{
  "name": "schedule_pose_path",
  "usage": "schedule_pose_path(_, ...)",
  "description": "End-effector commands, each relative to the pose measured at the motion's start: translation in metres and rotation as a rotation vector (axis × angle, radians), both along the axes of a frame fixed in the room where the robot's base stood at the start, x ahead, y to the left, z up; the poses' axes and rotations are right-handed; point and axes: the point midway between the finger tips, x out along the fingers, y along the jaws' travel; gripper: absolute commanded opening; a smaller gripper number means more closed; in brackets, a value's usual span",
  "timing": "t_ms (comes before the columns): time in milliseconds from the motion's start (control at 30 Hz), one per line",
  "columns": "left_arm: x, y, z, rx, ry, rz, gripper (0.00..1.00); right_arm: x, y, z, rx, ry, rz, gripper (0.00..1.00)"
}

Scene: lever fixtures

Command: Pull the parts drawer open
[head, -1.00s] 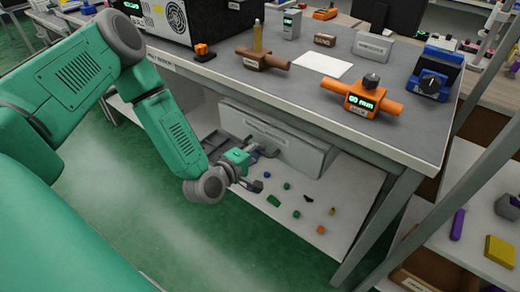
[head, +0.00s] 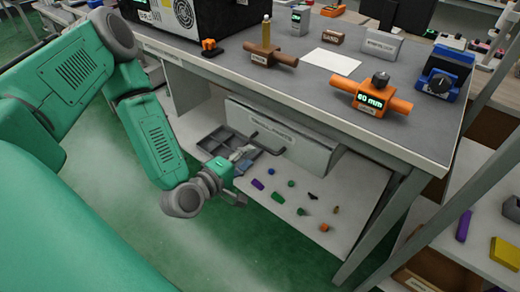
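The parts drawer (head: 308,152) has a light grey front with a label strip, under the workbench. A dark bar handle (head: 268,143) shows at its front. I cannot tell from this angle whether the drawer stands out from the bench. My green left forearm comes down from the upper left. My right gripper is not in view.
A grey divided tray (head: 209,145) shows left of the drawer front. Several small coloured parts lie on the pale lower shelf (head: 318,205). A bench leg (head: 385,225) stands at the right. An orange tool reading 60 mm (head: 370,97) sits on the benchtop. Green floor is free below.

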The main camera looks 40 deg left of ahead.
Motion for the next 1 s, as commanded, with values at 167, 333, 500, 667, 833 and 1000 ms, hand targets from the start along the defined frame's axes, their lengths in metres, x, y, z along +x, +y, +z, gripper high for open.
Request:
schedule_pose_path(167, -0.030, 0.002, 0.005, -0.001, 0.005, 0.000, 0.31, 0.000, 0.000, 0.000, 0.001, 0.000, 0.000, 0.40)
schedule_pose_path(333, -0.042, 0.003, 0.009, 0.001, 0.002, 0.000, 0.31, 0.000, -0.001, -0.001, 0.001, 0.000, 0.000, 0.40)
schedule_pose_path(500, -0.044, 0.003, 0.009, 0.001, 0.002, -0.001, 0.31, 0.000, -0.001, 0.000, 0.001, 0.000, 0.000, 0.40)
schedule_pose_path(667, -0.044, 0.004, 0.009, 0.000, 0.001, -0.001, 0.31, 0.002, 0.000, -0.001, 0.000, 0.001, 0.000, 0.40)
schedule_pose_path(833, -0.044, 0.004, 0.009, 0.000, 0.001, -0.001, 0.31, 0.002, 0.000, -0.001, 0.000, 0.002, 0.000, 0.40)
schedule_pose_path(1000, -0.045, -0.004, 0.004, 0.025, 0.027, -0.030, 0.31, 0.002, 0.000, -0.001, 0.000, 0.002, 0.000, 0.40)
